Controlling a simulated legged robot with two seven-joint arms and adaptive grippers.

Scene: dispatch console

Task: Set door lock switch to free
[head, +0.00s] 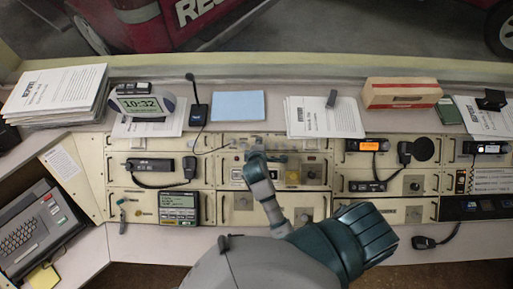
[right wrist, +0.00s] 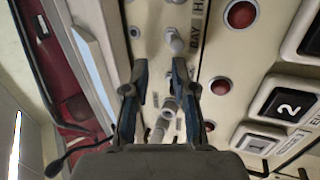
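Several grey metal toggle switches stand in a line on the cream console panel (head: 235,205) in the right wrist view. One switch (right wrist: 175,42) is just beyond the fingertips; another switch (right wrist: 170,105) lies between the fingers, lower in the picture. I cannot tell which is the door lock switch or read its position; only part of a "BAY" label (right wrist: 194,38) is legible. My right gripper (right wrist: 160,66) is open, its two dark blue fingers apart on either side of the switch line, holding nothing. My left gripper is not in view.
On the ledge are a clock (head: 142,104), a desk microphone (head: 198,110), papers (head: 323,117) and a brown box (head: 400,93).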

